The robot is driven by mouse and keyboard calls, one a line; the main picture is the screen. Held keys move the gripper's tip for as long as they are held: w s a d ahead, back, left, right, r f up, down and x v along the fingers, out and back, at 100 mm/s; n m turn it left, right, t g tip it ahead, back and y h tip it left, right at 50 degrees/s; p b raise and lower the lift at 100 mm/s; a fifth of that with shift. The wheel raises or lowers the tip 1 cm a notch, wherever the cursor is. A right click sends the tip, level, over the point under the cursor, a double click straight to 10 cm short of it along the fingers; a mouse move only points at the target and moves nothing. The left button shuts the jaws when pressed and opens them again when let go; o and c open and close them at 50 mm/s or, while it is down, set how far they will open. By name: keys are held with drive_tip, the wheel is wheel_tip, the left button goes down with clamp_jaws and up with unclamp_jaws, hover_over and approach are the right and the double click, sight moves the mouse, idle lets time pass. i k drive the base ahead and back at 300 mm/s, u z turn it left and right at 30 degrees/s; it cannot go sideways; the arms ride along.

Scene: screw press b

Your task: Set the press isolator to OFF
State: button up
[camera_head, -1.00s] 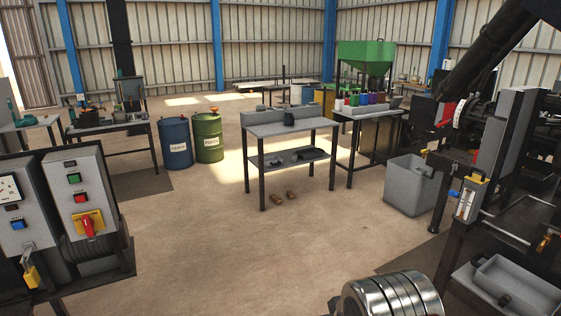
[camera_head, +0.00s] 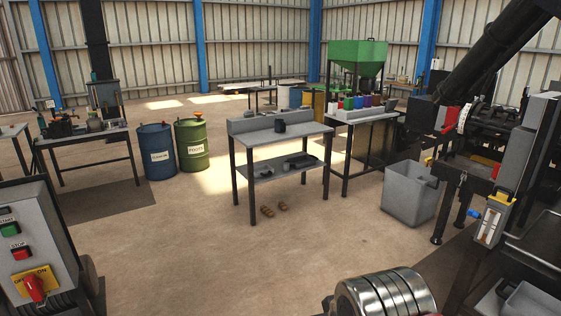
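The press isolator (camera_head: 36,285) is a red rotary handle on a yellow plate, low on a grey control box (camera_head: 62,245) at the left edge. Its handle stands nearly upright, slightly tilted. The plate's lettering is small, with "ON" at its upper right; I cannot tell the set position for certain. A green START button (camera_head: 10,229) and a red STOP button (camera_head: 20,253) sit above it. The box is cut off by the left edge. My gripper is not in view. A dark link of my arm crosses the upper right, and a ringed metal part of me shows at the bottom.
Open concrete floor lies ahead. A grey workbench (camera_head: 262,138) stands mid-view, with blue (camera_head: 157,152) and green (camera_head: 192,145) drums behind left. A grey bin (camera_head: 408,198) and dark machinery (camera_head: 485,135) stand at right. A yellow-topped lever unit (camera_head: 492,222) is at lower right.

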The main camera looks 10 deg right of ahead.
sight(497, 166)
drive_tip(key=z, duration=0.15)
drive_tip(key=i, duration=0.8)
drive_tip(key=z, duration=0.5)
drive_tip(key=i, duration=0.7)
drive_tip(key=z, duration=1.1)
drive_tip(key=i, duration=1)
drive_tip(key=z, duration=0.6)
drive_tip(key=k, duration=0.65)
drive_tip(key=u, duration=0.3)
drive_tip(key=i, duration=0.5)
drive_tip(key=u, duration=0.25)
